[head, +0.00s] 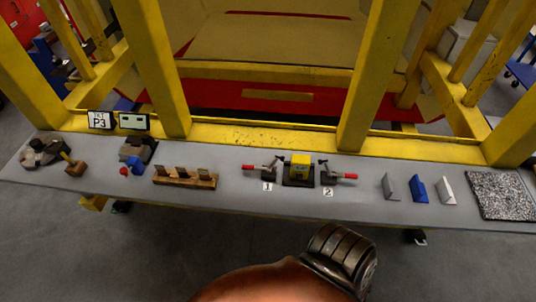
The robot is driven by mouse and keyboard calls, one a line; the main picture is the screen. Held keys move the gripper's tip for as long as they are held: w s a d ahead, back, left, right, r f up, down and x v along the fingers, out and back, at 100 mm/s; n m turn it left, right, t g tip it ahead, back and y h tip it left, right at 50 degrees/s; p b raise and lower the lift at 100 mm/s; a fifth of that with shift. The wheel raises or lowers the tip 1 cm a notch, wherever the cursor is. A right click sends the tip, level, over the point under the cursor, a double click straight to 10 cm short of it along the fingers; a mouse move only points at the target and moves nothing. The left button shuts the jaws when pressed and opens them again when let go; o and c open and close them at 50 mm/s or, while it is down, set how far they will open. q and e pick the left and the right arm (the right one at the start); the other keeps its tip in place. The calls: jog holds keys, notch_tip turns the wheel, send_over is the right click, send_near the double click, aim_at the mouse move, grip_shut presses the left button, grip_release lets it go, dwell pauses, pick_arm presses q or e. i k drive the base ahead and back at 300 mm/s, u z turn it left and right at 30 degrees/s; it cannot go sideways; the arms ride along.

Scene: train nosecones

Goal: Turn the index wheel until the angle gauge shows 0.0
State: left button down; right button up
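A small dark-framed panel with a pale greenish face (134,121) stands at the back left of the grey bench, beside a sign reading P3. It may be the angle gauge; no figure on it is readable. A dark device with a blue part and a red knob (137,150) sits in front of it. A dark rounded device (40,152) lies at the bench's far left end. I cannot tell which of these carries the index wheel. Neither gripper shows; only an orange and dark ribbed part of my arm is in view at the bottom, in front of the bench.
The grey bench (230,205) also holds a wooden-handled tool (73,164), a slotted wooden rack (185,178), a yellow block (299,164) between two red-handled clamps, several upright plates, and a speckled mat (502,196). Yellow posts (153,65) rise behind it.

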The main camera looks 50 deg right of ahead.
aim_at(35, 153)
jog(key=u, duration=0.3)
jog(key=i, duration=0.4)
jog(key=u, duration=1.25)
jog(key=i, duration=1.75)
jog(key=z, duration=1.15)
jog(key=i, duration=0.7)
jog(key=z, duration=0.75)
